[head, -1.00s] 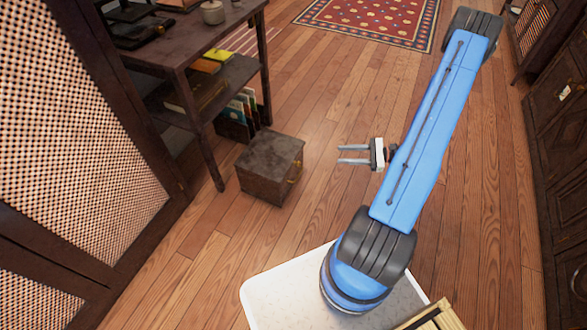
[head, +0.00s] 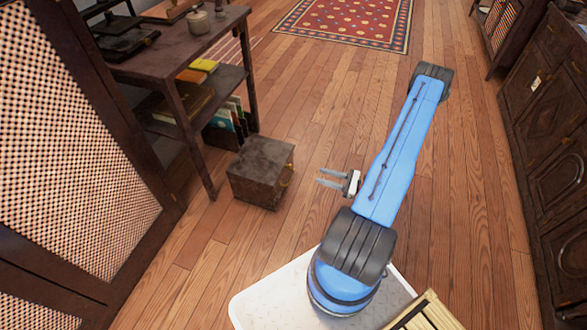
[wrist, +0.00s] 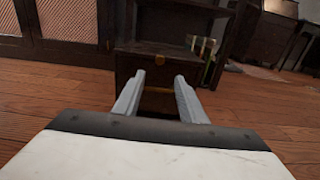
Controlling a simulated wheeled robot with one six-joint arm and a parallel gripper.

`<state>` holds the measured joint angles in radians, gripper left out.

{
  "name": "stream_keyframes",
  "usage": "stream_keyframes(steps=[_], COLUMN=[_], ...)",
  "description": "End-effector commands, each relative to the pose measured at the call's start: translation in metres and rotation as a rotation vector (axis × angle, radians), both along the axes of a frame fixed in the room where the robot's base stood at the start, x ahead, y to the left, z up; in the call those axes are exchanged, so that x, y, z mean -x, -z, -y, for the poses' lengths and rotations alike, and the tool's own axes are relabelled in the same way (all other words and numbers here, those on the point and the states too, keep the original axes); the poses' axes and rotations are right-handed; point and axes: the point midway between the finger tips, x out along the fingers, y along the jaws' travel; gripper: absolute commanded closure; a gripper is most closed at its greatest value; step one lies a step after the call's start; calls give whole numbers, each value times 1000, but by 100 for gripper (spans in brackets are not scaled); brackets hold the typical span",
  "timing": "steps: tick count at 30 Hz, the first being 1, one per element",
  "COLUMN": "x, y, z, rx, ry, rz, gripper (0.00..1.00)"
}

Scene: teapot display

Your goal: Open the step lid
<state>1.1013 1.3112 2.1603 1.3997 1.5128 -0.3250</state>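The step (head: 261,172) is a dark wooden box on the floor, in front of the table. Its lid (head: 263,156) lies flat and closed on top. A small brass handle (head: 287,176) shows on its right-hand side. My gripper (head: 318,177) is open and empty, to the right of the box and apart from it, its fingers pointing at the handle side. The lower front of the box is partly hidden by the fingers.
A dark table (head: 175,50) with a lower shelf of books stands behind the box. A lattice-panelled cabinet (head: 70,150) stands at the left, and carved cabinets (head: 555,140) at the right. A red rug (head: 345,22) lies at the back. The wooden floor between is clear.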

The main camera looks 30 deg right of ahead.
Motion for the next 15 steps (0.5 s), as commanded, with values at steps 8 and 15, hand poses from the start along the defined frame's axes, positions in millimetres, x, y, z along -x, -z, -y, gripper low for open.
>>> stream_keyframes(steps=[8, 15], x=[-31, -57], y=[0, 0], z=[-25, -45], rx=[-1, 0], ry=[-5, -5], rz=[-1, 0], gripper=[62, 62])
